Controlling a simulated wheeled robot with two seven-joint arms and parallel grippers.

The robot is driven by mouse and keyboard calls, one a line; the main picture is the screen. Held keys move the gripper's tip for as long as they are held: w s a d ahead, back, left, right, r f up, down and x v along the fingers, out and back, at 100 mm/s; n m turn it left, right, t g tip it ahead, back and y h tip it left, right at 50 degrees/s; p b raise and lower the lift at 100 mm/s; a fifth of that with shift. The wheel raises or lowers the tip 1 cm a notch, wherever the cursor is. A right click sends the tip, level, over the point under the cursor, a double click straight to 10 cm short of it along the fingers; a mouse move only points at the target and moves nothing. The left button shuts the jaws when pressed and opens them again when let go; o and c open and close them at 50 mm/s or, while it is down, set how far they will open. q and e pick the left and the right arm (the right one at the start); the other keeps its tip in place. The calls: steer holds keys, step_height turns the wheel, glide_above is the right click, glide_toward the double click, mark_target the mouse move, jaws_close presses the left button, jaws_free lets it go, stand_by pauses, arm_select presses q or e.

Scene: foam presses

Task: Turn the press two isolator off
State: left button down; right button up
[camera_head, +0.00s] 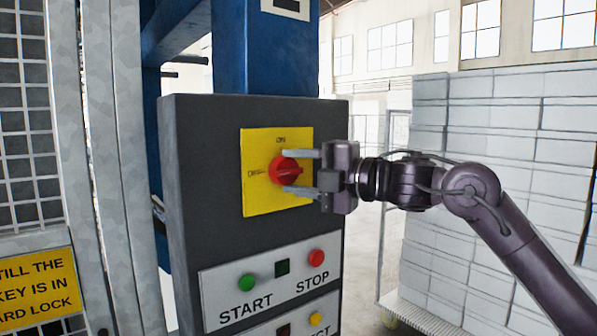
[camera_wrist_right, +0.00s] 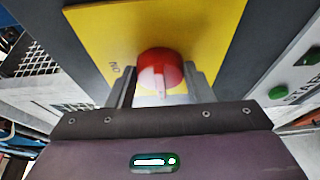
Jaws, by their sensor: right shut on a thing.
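The isolator is a red rotary knob (camera_head: 284,170) on a yellow plate (camera_head: 258,203), on the front of a dark grey control box. The plate has ON at the top and a partly legible mark at the left. My right gripper (camera_head: 300,172) comes from the right, with one finger above the knob and one below, shut on its grip bar. The bar looks roughly level, in line with the left mark. In the right wrist view the red knob (camera_wrist_right: 160,68) sits between the fingertips (camera_wrist_right: 160,90). My left gripper is out of view.
Below the isolator is a panel with a green START button (camera_head: 248,283) and a red STOP button (camera_head: 317,257). A mesh guard (camera_head: 25,130) with a yellow sign (camera_head: 38,290) stands at left. Stacked pale blocks (camera_head: 500,130) stand behind my right arm. A blue press frame (camera_head: 262,60) rises behind the box.

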steer(key=o, duration=1)
steer(key=shift+s+d+f+b, duration=0.15)
steer(key=shift+s+d+b, duration=0.05)
steer(key=shift+d+b, duration=0.2)
steer(key=b+v, duration=0.3)
steer(key=v, duration=0.4)
steer(key=shift+a, duration=0.1)
